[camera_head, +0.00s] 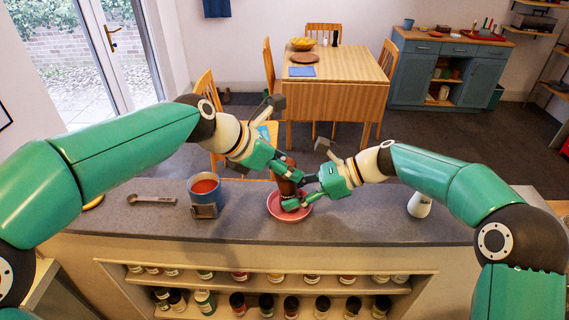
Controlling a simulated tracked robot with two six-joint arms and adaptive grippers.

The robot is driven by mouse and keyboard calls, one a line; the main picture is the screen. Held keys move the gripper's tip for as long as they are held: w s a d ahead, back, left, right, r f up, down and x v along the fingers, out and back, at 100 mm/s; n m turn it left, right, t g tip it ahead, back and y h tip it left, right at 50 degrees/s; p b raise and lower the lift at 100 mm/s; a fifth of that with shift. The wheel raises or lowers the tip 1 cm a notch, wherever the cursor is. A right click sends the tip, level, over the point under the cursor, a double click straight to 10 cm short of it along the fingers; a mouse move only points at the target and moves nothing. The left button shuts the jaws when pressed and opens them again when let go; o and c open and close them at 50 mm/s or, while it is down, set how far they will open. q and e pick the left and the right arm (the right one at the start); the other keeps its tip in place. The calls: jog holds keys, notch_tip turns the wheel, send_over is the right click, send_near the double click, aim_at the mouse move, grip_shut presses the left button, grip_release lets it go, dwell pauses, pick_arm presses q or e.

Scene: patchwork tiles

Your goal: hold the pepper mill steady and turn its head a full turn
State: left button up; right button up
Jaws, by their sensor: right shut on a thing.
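The brown wooden pepper mill (288,187) stands upright over a pink dish (273,207) on the grey counter. My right gripper (297,196) comes in from the right and is shut on the lower body of the mill. My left gripper (286,173) comes in from the upper left and is at the mill's head, above the right one. Its fingers overlap the mill, and I cannot tell whether they are closed on it. The two grippers hide much of the mill.
A blue mug with red contents (206,187) and a measuring spoon (152,199) are left on the counter. A white shaker (419,205) stands at the right. Jars fill the shelf (270,274) below. The counter between dish and shaker is clear.

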pick_arm(q)
jog(key=c, duration=0.7)
jog(key=shift+o, duration=0.2)
jog(key=shift+m, duration=0.3)
jog(key=m+g+h, duration=0.1)
jog(key=m+g, duration=0.2)
jog(key=m, duration=0.2)
jog(key=shift+f+g, duration=0.1)
jog(key=shift+g, duration=0.3)
jog(key=shift+m+g, duration=1.6)
jog(key=shift+m, duration=1.2)
jog(key=o, duration=1.2)
jog(key=shift+s, duration=0.1)
jog(key=shift+c, duration=0.2)
